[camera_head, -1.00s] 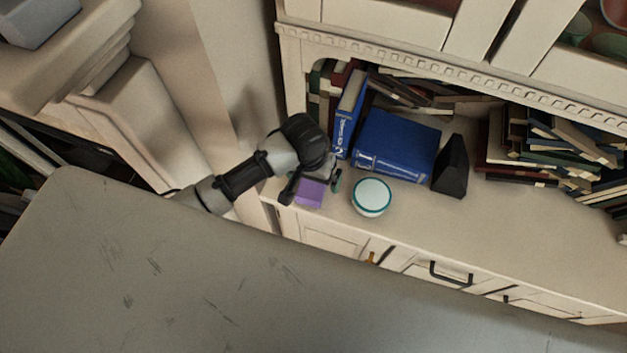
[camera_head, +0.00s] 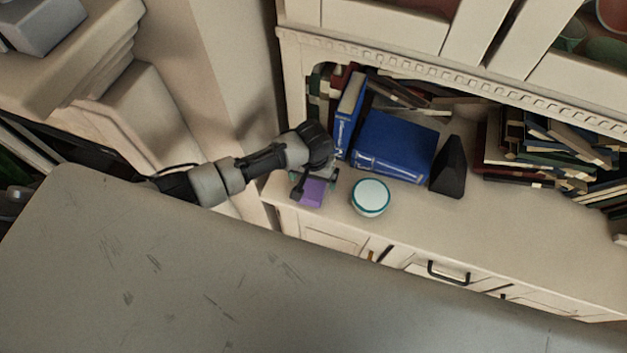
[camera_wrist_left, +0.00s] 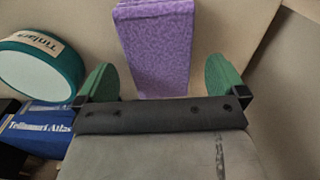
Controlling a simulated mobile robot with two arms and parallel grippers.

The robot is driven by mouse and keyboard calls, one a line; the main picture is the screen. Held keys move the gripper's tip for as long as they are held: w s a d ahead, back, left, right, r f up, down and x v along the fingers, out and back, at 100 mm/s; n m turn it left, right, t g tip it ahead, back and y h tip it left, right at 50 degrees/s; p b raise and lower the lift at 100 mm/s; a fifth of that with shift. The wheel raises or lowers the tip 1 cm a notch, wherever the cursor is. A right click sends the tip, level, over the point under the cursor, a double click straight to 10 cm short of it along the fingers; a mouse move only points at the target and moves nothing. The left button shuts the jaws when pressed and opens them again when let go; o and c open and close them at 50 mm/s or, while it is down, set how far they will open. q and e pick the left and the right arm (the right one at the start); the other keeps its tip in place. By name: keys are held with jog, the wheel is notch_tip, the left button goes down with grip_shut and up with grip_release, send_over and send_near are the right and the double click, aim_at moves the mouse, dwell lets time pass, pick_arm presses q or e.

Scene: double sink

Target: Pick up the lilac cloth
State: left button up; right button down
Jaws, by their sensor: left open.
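The lilac cloth (camera_head: 312,191) is a small folded block on the cabinet top, close to its front left edge. It also shows in the left wrist view (camera_wrist_left: 156,45), at the top centre, with a mottled purple surface. My left gripper (camera_head: 314,187) is at the cloth. In the left wrist view its green fingertips (camera_wrist_left: 164,78) are wide apart, one to each side of the cloth, with gaps between. It is open and holds nothing. Part of the cloth is hidden behind the gripper. My right gripper is not in view.
A round white tin with a teal rim (camera_head: 370,197) stands close to the right of the cloth. Blue books (camera_head: 394,146) and a black wedge (camera_head: 449,167) are behind. A grey surface (camera_head: 180,270) fills the foreground.

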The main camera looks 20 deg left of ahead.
pick_arm(q)
jog(key=shift+f, duration=1.2)
jog(key=shift+c, duration=0.5)
jog(key=c, duration=0.9)
jog(key=shift+o, duration=0.2)
jog(key=shift+r, duration=0.5)
jog(key=r, duration=0.2)
jog(key=s+r, duration=0.1)
jog(key=shift+s+d+r+b, duration=0.1)
jog(key=shift+d+r+b, duration=0.25)
jog(key=s+d+r+b, duration=0.1)
jog(key=s+d+r, duration=0.3)
jog(key=s, duration=0.5)
notch_tip(320, 180, up, 2)
jog(key=shift+d+r, duration=0.2)
jog(key=shift+d, duration=0.15)
